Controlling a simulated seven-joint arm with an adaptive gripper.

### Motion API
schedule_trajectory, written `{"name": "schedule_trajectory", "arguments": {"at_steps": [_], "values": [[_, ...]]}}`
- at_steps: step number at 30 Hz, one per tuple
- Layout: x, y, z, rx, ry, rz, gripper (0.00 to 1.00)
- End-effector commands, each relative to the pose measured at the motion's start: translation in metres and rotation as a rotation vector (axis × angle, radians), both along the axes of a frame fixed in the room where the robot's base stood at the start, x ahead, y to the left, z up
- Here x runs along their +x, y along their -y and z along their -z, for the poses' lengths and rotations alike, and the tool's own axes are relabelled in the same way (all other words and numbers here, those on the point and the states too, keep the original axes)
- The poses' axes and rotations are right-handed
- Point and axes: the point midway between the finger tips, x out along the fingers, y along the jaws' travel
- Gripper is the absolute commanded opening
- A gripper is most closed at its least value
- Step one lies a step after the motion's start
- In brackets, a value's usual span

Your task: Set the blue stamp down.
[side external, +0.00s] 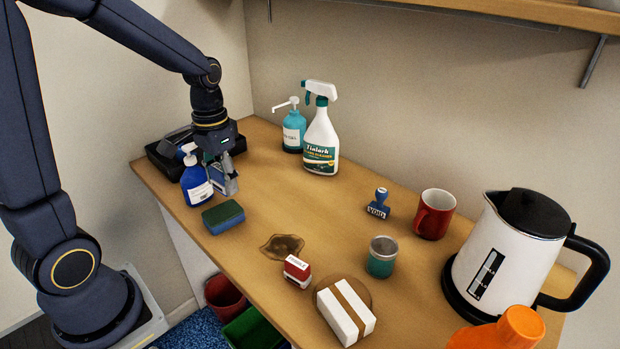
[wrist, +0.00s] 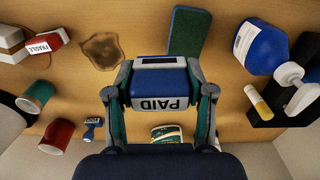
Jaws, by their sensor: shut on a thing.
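My gripper (side external: 224,178) is at the left end of the table, beside the blue pump bottle. The wrist view shows my gripper (wrist: 159,76) shut on a blue stamp (wrist: 160,84) with a white PAID label, a finger on each side. In the side view the held stamp is mostly hidden by the fingers, and I cannot tell whether it touches the table. A second blue stamp (side external: 378,204), labelled VOID, stands on the table left of the red mug; it also shows in the wrist view (wrist: 92,128).
A green-topped sponge (side external: 223,216) and blue pump bottle (side external: 195,181) are close to my gripper. A dark stain (side external: 282,246), red stamp (side external: 297,271), green cup (side external: 382,257), spray bottle (side external: 321,143) and kettle (side external: 505,255) stand farther right. The wooden table (side external: 280,205) is bare mid-left.

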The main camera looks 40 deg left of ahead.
Motion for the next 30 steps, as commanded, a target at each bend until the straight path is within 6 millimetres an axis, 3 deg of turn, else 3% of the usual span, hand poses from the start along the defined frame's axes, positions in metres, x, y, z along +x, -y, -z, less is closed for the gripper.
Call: {"name": "schedule_trajectory", "arguments": {"at_steps": [6,10,16,24,30], "values": [[0.001,0.073,-0.002,0.002,0.002,-0.042,0.18],[-0.002,0.101,-0.003,0.002,0.005,0.037,0.18],[0.016,0.115,0.005,0.002,0.005,0.081,0.18],[0.088,0.119,0.038,0.002,0.005,0.081,0.18],[0.119,0.121,0.076,0.002,0.005,0.081,0.18]]}}
